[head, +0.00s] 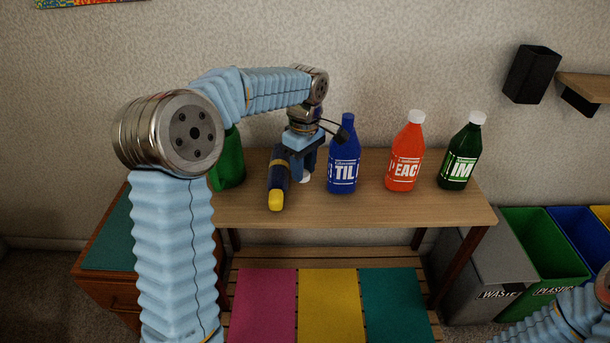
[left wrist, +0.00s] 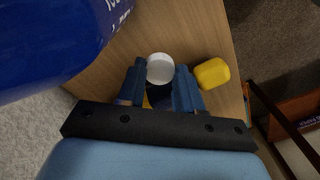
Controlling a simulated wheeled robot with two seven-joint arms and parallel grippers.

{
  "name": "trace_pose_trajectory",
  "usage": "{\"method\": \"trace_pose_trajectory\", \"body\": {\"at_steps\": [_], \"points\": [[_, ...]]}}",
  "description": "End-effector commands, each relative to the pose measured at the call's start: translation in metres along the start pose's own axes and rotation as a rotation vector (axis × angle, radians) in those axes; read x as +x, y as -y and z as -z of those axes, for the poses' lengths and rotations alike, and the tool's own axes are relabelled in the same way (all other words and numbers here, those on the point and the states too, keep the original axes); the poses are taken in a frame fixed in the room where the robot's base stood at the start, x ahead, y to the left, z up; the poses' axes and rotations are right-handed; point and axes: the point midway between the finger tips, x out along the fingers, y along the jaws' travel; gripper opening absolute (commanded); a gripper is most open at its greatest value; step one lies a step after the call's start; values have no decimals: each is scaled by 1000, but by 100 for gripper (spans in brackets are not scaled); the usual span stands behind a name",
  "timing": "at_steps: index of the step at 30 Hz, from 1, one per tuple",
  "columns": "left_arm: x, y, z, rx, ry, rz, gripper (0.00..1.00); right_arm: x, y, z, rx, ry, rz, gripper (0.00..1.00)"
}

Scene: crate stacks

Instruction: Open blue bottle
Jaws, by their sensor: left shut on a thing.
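The blue bottle (head: 343,176) stands upright on the wooden table, just right of my left gripper. Its narrow blue top shows no white cap, unlike the bottles beside it. In the left wrist view the blue bottle (left wrist: 50,40) fills the upper left corner. My left gripper (head: 304,174) points down beside the bottle, apart from its top. Its fingers are shut on a white cap (left wrist: 160,68), which also shows low between the fingertips in the head view (head: 305,179). My right gripper is out of view; only part of that arm shows at the lower right.
A dark blue object with a yellow end (head: 276,199) is just left of my left gripper. A red bottle (head: 404,165) and a dark green bottle (head: 461,160) stand to the right. A green bottle (head: 230,160) is partly hidden by my arm. Bins stand at the right.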

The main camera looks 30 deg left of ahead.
Motion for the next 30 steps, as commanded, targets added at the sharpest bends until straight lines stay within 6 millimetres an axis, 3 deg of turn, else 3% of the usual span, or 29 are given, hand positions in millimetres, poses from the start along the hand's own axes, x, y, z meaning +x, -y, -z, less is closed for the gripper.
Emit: {"method": "trace_pose_trajectory", "body": {"at_steps": [5,12,22,23,27,30], "points": [[9,-7,3,1,0,0,0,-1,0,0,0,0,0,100],[43,-11,5,3,0,1,0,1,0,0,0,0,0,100],[47,-12,5,2,0,-1,0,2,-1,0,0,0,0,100],[47,-12,5,2,0,-1,36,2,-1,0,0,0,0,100],[46,-12,5,2,0,-1,58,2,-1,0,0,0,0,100],[46,-12,5,2,0,-1,60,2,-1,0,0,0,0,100]]}}
